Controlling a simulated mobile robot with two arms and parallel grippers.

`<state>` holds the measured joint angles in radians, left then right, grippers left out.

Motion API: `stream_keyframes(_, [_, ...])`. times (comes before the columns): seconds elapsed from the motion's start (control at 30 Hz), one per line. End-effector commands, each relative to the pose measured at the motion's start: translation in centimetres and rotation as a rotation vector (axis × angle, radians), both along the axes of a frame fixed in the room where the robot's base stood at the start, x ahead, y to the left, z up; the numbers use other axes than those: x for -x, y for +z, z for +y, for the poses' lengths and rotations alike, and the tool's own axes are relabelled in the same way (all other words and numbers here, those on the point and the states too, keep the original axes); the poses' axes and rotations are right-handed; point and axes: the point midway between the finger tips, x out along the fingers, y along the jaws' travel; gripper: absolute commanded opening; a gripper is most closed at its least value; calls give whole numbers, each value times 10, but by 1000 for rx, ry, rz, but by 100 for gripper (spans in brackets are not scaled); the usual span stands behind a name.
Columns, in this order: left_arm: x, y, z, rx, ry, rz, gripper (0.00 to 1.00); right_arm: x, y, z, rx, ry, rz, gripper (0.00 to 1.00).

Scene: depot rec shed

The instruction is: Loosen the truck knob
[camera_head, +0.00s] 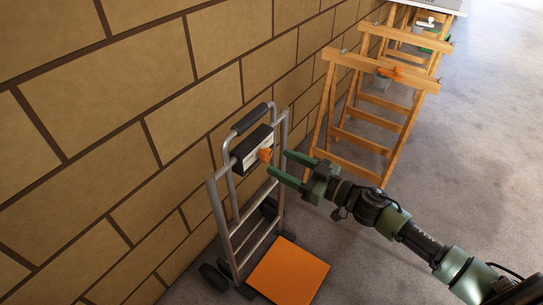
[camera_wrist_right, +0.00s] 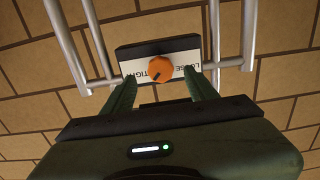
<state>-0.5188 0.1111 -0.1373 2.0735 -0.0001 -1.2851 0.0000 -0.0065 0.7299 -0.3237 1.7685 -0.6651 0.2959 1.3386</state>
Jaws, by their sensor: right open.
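The orange truck knob (camera_head: 264,154) sits on a dark box with a white label (camera_head: 250,150) high on the frame of a grey hand truck (camera_head: 222,212). My right gripper (camera_head: 279,162) is open, its green fingers pointing at the knob from the right. In the right wrist view the knob (camera_wrist_right: 160,69) shows between and just beyond the two fingertips (camera_wrist_right: 160,82); I cannot tell whether they touch it. The label reads TIGHT on the left and LOOSE on the right. A dark mark on the knob points to the lower left, toward TIGHT. My left gripper is not in view.
The hand truck's orange toe plate (camera_head: 290,272) lies at the floor. A block wall (camera_head: 90,110) stands close behind. Wooden trestles (camera_head: 385,75) with orange and white fittings stand to the right and farther back. Grey floor (camera_head: 470,150) is clear at right.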

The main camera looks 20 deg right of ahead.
Motion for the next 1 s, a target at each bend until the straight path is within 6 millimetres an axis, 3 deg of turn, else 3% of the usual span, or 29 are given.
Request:
stream_keyframes(0.3, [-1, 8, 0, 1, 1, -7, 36, -32, 0, 25, -1, 0, -1, 58])
stream_keyframes(0.6, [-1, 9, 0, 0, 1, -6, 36, -34, 0, 28, 0, 1, 0, 58])
stream_keyframes(0.63, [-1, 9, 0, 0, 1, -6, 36, -34, 0, 28, 0, 1, 0, 55])
stream_keyframes(0.83, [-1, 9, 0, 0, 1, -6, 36, -34, 0, 27, 0, 1, 0, 0])
stream_keyframes(1.0, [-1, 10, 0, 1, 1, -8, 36, -34, 0, 27, 3, 1, -4, 0])
